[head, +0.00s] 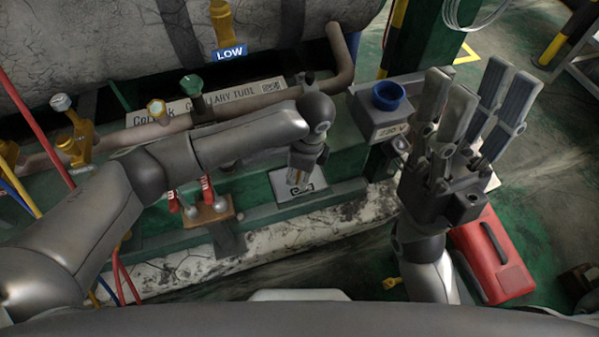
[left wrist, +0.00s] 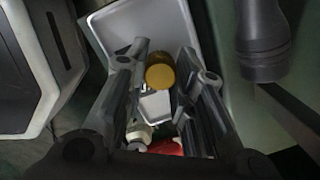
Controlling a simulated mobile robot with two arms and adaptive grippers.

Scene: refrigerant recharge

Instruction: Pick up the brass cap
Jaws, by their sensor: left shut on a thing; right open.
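The brass cap (left wrist: 160,72) is a round yellow disc in the left wrist view, between the fingers of my left gripper (left wrist: 160,58). The left gripper is shut on it, over a pale tray (left wrist: 112,30). In the head view my left gripper (head: 299,178) points down over a light plate with a dark mark (head: 283,188). A small brownish patch shows between its fingers there; the cap is mostly hidden. My right gripper (head: 478,112) is open and empty at the right, fingers pointing up.
A grey box marked 230 V with a blue cup (head: 388,95) stands right of the left gripper. A red case (head: 492,262) lies on the floor below the right gripper. Pipes and valves, one with a green knob (head: 191,83), run behind my left arm. Red-handled tools (head: 208,190) are nearby.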

